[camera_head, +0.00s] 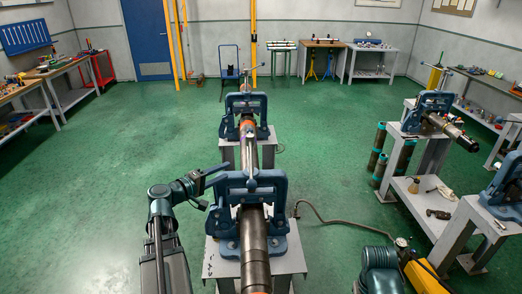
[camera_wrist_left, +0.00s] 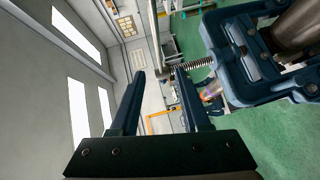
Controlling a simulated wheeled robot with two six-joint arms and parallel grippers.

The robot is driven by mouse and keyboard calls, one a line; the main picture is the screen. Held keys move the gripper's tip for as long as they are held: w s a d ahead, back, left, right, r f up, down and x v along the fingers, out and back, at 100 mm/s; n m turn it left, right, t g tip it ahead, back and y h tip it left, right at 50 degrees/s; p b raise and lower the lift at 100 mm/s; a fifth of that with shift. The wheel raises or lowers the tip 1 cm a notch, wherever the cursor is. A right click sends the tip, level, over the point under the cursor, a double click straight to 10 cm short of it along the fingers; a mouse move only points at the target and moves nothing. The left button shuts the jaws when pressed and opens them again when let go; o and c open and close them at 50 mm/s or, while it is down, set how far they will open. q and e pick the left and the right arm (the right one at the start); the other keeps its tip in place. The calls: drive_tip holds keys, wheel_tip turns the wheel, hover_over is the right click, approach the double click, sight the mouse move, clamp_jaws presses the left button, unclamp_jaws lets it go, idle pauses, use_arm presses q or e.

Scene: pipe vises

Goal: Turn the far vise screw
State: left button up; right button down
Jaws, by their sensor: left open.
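The far vise (camera_head: 246,112) is a blue frame on a grey stand, with its screw (camera_head: 246,80) standing upright on top. A long pipe (camera_head: 254,246) runs from it through the near vise (camera_head: 279,188). My left gripper (camera_head: 221,174) is at the left side of the near vise's top. In the left wrist view my left gripper (camera_wrist_left: 158,84) is open, with nothing seen held between its fingers. A blue vise frame (camera_wrist_left: 240,93) with a threaded screw (camera_wrist_left: 195,63) shows at right, beside the fingers. Contact cannot be told. My right gripper is out of view.
More vises, one on a grey stand (camera_head: 434,101), are at right. A yellow pump (camera_head: 425,275) with a hose (camera_head: 345,222) lies on the right side. Workbenches (camera_head: 45,85) line the left wall. The green floor (camera_head: 110,150) at left is clear.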

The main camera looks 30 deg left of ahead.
sight(251, 156)
use_arm(q)
drive_tip(key=b+x, duration=0.2)
drive_tip(key=x, duration=1.2)
drive_tip(key=shift+w+a+r, duration=0.1)
drive_tip(key=shift+w, duration=0.05)
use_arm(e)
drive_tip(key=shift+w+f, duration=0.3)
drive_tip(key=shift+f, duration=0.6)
use_arm(q)
clamp_jaws()
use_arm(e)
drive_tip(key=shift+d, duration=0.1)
